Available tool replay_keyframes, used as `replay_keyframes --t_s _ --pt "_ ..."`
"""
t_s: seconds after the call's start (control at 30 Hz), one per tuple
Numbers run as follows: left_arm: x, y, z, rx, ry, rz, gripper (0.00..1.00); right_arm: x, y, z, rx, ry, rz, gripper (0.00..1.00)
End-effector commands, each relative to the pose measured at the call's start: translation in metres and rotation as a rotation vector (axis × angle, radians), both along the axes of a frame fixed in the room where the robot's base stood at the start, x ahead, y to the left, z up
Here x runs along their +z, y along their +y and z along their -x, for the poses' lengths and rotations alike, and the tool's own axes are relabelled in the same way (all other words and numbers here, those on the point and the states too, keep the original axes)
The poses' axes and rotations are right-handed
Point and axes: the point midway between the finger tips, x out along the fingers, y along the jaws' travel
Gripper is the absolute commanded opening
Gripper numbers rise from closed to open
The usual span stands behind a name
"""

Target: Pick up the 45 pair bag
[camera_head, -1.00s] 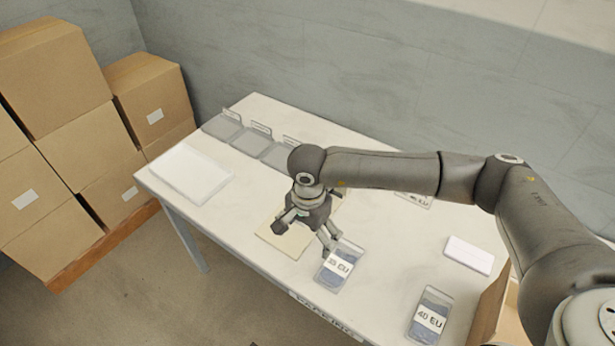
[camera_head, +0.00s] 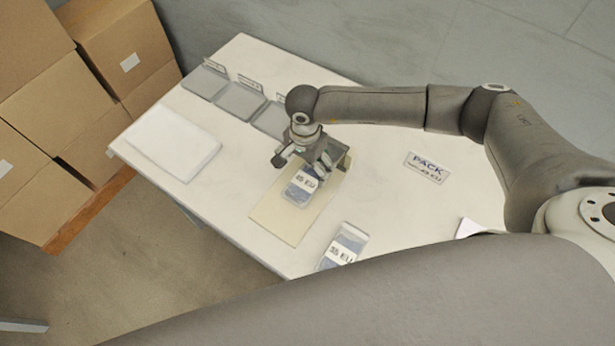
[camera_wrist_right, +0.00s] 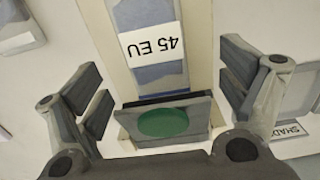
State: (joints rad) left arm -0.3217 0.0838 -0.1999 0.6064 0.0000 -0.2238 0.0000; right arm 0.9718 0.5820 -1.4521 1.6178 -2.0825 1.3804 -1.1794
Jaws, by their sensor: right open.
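The 45 pair bag (camera_head: 300,187) is a clear flat bag with blue contents and a white label. It lies on the tan mat (camera_head: 285,222) on the table. In the right wrist view its "45 EU" label (camera_wrist_right: 151,42) reads upside down. My right gripper (camera_head: 318,166) is over the far end of the bag. In the wrist view its open fingers (camera_wrist_right: 155,85) stand wide on both sides, with nothing held between them. A grey block with a green disc (camera_wrist_right: 164,122) hides part of the view below the bag. My left gripper is not in view.
A 35 EU bag (camera_head: 343,245) lies right of the mat, partly hidden by my arm link. Grey trays (camera_head: 240,101) line the far edge, a white slab (camera_head: 170,142) lies at left, and a PACK sign (camera_head: 427,167) lies at right. Cardboard boxes (camera_head: 128,62) stand beside the table.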

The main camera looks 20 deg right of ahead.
Motion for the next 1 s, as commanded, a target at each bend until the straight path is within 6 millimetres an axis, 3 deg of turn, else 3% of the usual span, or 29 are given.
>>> replay_keyframes --t_s 0.13,0.27,0.4,0.67,1.0 --pt "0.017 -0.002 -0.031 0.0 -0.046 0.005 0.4 -0.016 -0.003 0.007 -0.002 0.008 0.003 0.92" --pt "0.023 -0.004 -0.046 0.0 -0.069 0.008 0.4 -0.036 -0.003 0.007 -0.001 0.004 0.002 0.92" --pt "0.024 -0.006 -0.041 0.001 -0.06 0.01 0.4 -0.048 -0.004 0.007 -0.001 0.003 0.001 0.92" --pt "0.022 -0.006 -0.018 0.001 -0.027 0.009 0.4 -0.051 -0.004 0.007 0.0 0.002 0.001 0.92" --pt "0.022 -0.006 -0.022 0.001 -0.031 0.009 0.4 -0.05 -0.004 0.007 0.0 0.002 0.001 0.5"
